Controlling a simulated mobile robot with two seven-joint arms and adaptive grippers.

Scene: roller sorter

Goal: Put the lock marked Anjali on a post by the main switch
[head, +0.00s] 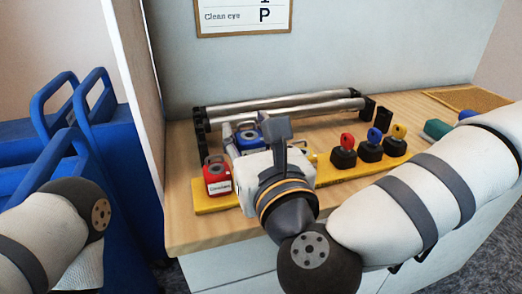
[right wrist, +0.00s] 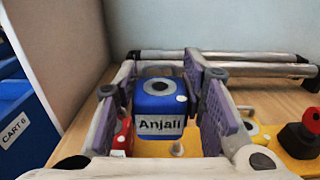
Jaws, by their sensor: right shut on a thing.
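A blue lock marked Anjali (right wrist: 158,106) is between the purple-padded fingers of my right gripper (right wrist: 167,84), which is shut on it. The lock is upright over the yellow board (right wrist: 150,147); its blue body also shows in the head view (head: 246,139), partly behind the gripper. A small grey post (right wrist: 178,148) shows just in front of the lock. A red lock (head: 217,178) stands at the board's left end. A red switch knob (head: 347,141) on a black base stands on the right of the board. My left gripper is out of view.
Blue (head: 374,136) and yellow (head: 398,131) knobs stand beside the red one. A yellow lock (right wrist: 262,137) is partly hidden behind my right finger. Metal rollers (head: 280,105) run behind. A white side panel (head: 130,70) and blue carts (head: 115,150) are on the left.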

